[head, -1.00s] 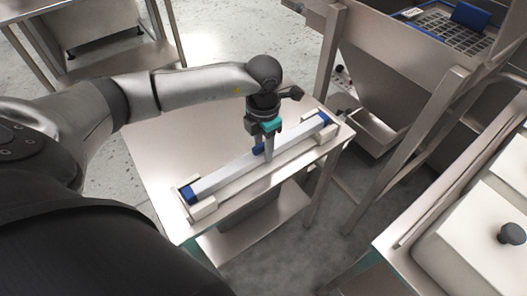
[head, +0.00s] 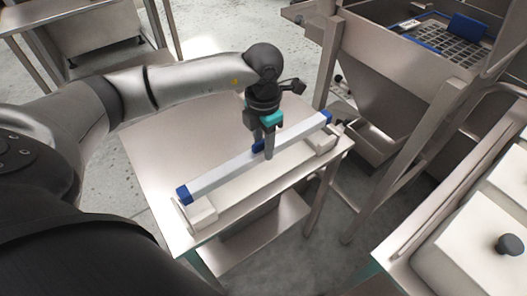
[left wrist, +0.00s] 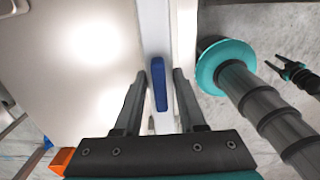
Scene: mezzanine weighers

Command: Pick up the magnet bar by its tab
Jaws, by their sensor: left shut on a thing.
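The magnet bar (head: 225,172) is a long pale grey bar with blue ends and a blue tab at its middle. It lies slantwise above a pair of cream cradle blocks (head: 203,212) on a steel table and looks raised clear of them. My left gripper (head: 269,155) points down at the bar's middle, shut on the tab. In the left wrist view the blue tab (left wrist: 159,85) shows between the two fingers (left wrist: 158,90). A dark forked shape with a teal band (left wrist: 297,75) at that view's right looks like my right gripper, too small to read.
The steel table (head: 150,135) is bare behind the bar. A hopper (head: 370,75) on a steel frame stands to the right, its leg near the table's right end. A counter with a knobbed lid (head: 480,235) is at lower right. Another table (head: 85,60) stands at upper left.

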